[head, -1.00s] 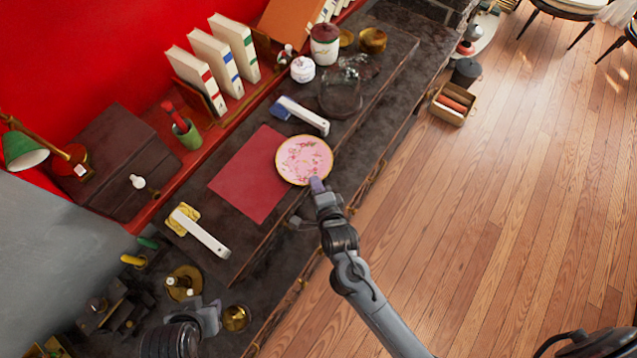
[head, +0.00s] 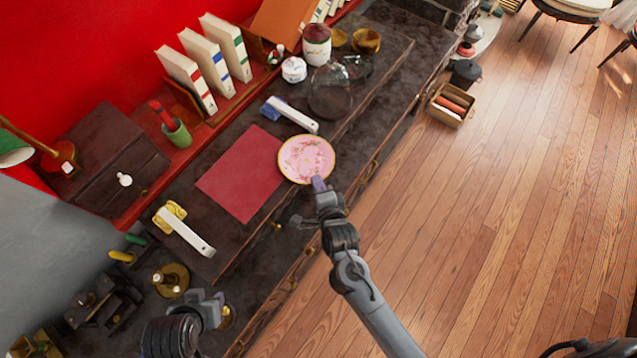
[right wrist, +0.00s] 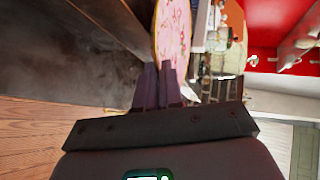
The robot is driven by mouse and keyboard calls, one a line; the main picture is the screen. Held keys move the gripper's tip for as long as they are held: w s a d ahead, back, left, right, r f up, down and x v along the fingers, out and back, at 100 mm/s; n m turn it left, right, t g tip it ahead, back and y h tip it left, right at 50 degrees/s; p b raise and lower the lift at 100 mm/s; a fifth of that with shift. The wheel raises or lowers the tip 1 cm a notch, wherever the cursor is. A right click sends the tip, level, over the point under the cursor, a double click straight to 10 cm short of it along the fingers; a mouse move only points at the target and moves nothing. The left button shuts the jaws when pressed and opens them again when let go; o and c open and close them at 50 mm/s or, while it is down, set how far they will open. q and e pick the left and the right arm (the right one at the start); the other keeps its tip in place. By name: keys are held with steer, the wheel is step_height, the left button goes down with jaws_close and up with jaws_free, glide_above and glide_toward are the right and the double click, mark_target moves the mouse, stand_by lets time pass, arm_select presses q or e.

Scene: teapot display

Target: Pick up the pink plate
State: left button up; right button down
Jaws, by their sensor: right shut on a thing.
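The pink plate (head: 306,158) is round with a floral pattern and a gold rim. In the head view it is at the right edge of the red mat (head: 243,172), over the dark counter. My right gripper (head: 319,184) is shut on the plate's near rim. In the right wrist view the fingers (right wrist: 158,84) meet at the plate's edge (right wrist: 173,35), which stands tall in that picture. My left gripper (head: 205,308) is at the lower left, apart from the plate; its fingers do not show clearly.
A white-handled brush (head: 292,114) lies behind the plate, and another (head: 186,232) lies at the front left. A glass vessel (head: 330,98), a white jar (head: 294,70) and a red-lidded canister (head: 317,45) stand farther back. Open wood floor (head: 480,200) lies to the right.

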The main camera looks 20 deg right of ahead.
steer(key=c, duration=1.2)
jaws_free()
steer(key=p+v, duration=0.8)
steer(key=v, duration=0.2)
steer(key=shift+s, duration=0.4)
steer(key=shift+o, duration=0.2)
steer(key=shift+r, duration=0.15)
